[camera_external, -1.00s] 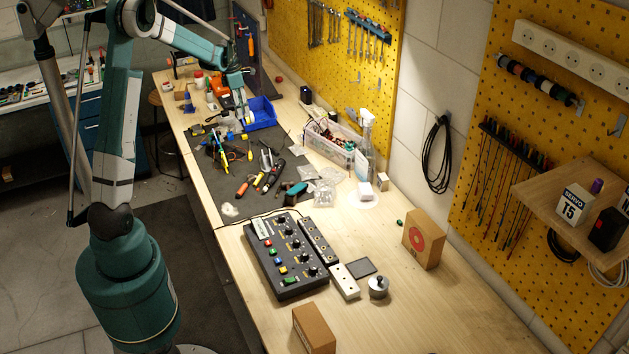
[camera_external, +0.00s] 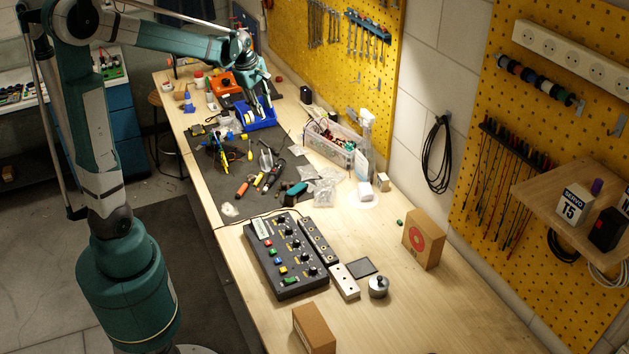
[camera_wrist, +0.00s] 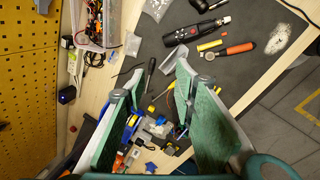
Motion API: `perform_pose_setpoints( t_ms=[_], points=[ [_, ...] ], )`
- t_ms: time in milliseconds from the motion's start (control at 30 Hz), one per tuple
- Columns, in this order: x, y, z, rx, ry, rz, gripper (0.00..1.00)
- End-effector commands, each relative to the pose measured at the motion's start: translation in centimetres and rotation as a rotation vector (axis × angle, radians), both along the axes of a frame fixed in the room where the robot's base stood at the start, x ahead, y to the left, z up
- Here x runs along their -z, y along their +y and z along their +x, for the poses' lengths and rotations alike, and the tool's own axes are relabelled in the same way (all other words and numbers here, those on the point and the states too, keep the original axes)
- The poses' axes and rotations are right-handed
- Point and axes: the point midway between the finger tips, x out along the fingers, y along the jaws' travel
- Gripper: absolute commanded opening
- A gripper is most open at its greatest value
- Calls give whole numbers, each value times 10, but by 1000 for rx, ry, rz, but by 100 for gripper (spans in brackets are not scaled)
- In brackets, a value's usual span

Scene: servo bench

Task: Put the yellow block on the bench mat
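My gripper (camera_external: 262,112) is over the blue bin (camera_external: 247,122) at the far part of the bench. In the wrist view my gripper (camera_wrist: 152,82) is open, its green-padded fingers apart with nothing held between them. A small yellow patch (camera_wrist: 132,120) shows by the blue bin in the wrist view, partly behind the left finger. I cannot tell for sure that it is the yellow block. The dark bench mat (camera_external: 235,207) lies under the tools; it also shows in the wrist view (camera_wrist: 258,17).
Screwdrivers, pliers and a dark rotary tool (camera_wrist: 208,35) lie on the mat. A clear box of parts (camera_external: 335,147) and a spray bottle (camera_external: 365,135) stand to its right. A button panel (camera_external: 283,257) is nearer. Bare wood is free around the red-marked carton (camera_external: 423,239).

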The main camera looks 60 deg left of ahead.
Motion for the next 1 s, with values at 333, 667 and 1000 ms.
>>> perform_pose_setpoints(
  t_ms=[333,667,1000],
  points=[
    [-29,-90,-25,351,-24,117,28],
    [-45,-165,-58,679,-48,236,28],
    [-50,-233,-99,1011,-74,373,28]
  ],
)
